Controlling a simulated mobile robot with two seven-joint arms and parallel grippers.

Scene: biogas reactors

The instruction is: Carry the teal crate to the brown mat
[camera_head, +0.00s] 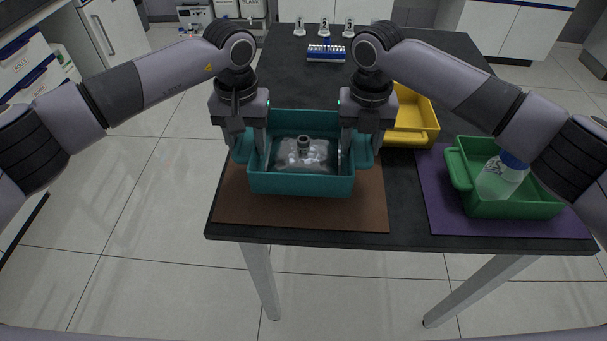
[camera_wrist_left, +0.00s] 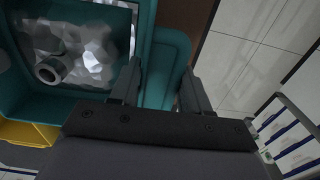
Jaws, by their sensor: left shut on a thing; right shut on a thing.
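The teal crate (camera_head: 301,184) is over the brown mat (camera_head: 300,212) at the near left of the table in the head view. A clear, crumpled bag with a grey cap (camera_head: 303,155) lies inside it. My left gripper (camera_head: 248,155) is shut on the crate's left handle, and my right gripper (camera_head: 358,155) is shut on its right handle. In the left wrist view, the teal handle (camera_wrist_left: 168,72) lies between the left fingers (camera_wrist_left: 160,88). Whether the crate's underside touches the mat cannot be told.
A yellow crate (camera_head: 428,137) stands just behind on the right. A green crate (camera_head: 512,207) holding a bottle (camera_head: 500,178) sits on a purple mat (camera_head: 436,219). A blue rack (camera_head: 326,54) and several numbered markers stand at the far end of the black table.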

